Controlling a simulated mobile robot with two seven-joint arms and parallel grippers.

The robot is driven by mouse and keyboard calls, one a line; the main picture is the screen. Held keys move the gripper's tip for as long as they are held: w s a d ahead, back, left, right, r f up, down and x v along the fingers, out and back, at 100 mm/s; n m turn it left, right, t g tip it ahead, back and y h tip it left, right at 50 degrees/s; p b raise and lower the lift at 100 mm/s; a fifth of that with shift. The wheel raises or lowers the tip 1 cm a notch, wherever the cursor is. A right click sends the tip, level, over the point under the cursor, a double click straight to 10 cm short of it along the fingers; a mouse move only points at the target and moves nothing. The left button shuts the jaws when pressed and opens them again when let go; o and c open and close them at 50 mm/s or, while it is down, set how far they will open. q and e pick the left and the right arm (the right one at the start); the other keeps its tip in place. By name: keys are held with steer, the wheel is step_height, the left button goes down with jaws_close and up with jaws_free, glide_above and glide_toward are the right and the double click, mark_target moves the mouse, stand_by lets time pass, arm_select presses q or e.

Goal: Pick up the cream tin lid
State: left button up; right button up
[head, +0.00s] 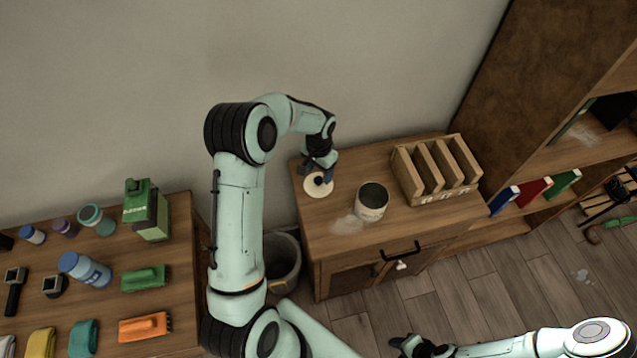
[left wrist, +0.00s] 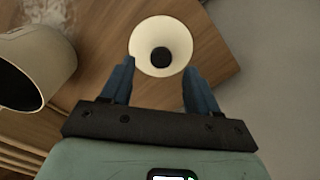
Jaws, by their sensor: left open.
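The cream tin lid (head: 317,186) is a round disc with a black knob, lying on the wooden cabinet top near its back left corner. In the left wrist view the lid (left wrist: 145,66) shows just past my fingertips, its knob roughly centred between them. My left gripper (head: 320,165) is open and empty, just above and behind the lid; its two blue fingers (left wrist: 160,75) also show in the left wrist view. The cream tin (head: 371,204) stands upright and uncovered to the right of the lid. My right gripper (head: 412,345) is at the bottom edge, away from the cabinet.
A wooden slotted rack (head: 437,172) stands on the cabinet's right side. A grey bin (head: 284,262) stands on the floor left of the cabinet (head: 315,232). A table with bottles and brushes (head: 190,270) is at the left. A bookshelf (head: 570,150) is at the right.

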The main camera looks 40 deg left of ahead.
mark_target(319, 180)
arm_select(q)
step_height(319, 180, down, 4)
steer(key=shift+a+r, duration=0.1)
steer(key=shift+r, duration=0.1)
arm_select(e)
steer(key=shift+w+r, duration=0.25)
steer(key=shift+w, duration=0.15)
arm_select(q)
jaws_close()
steer(key=shift+r, duration=0.1)
